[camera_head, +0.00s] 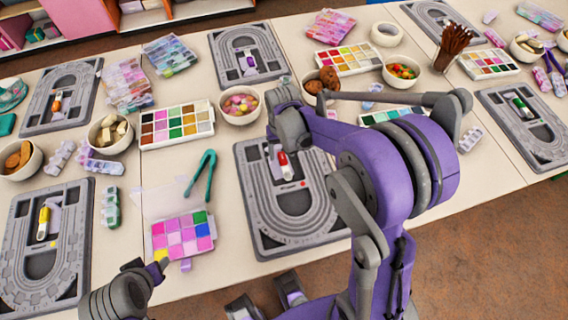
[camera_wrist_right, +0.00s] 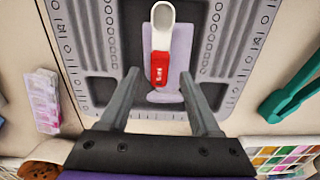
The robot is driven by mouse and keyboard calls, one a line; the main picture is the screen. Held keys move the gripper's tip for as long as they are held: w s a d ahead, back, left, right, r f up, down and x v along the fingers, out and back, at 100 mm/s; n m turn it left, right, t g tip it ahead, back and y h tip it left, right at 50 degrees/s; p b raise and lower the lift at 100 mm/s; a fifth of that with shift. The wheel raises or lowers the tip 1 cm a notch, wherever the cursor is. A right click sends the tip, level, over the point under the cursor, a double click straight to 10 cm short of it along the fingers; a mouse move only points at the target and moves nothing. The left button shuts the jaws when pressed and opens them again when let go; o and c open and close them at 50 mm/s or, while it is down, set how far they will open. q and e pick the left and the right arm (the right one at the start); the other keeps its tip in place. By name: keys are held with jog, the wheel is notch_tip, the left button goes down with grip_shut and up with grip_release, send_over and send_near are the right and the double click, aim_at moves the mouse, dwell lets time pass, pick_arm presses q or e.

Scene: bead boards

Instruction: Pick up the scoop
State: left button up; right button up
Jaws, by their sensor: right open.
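The scoop has a red handle (camera_wrist_right: 160,72) and a pale grey bowl (camera_wrist_right: 163,15). It lies on a lilac rest on the grey bead board (camera_wrist_right: 100,95). In the head view the red handle (camera_head: 285,166) shows on the middle board (camera_head: 252,215). My right gripper (camera_wrist_right: 160,78) is open and empty, its fingers apart on either side of the handle's lower end in the wrist view. I cannot tell its exact height above the board. In the head view my right arm partly covers the board. My left gripper (camera_head: 158,268) is at lower left; its jaws are unclear.
Green tweezers (camera_head: 201,174) lie left of the middle board. A tray of pink and purple beads (camera_head: 181,236) sits near the left gripper. A bowl of beads (camera_head: 240,104) and a colour tray (camera_head: 176,124) stand behind. Other boards hold similar scoops, one yellow-handled (camera_head: 43,222).

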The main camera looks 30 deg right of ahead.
jog(key=shift+f, duration=0.85)
grip_shut()
jog(key=shift+r, duration=0.1)
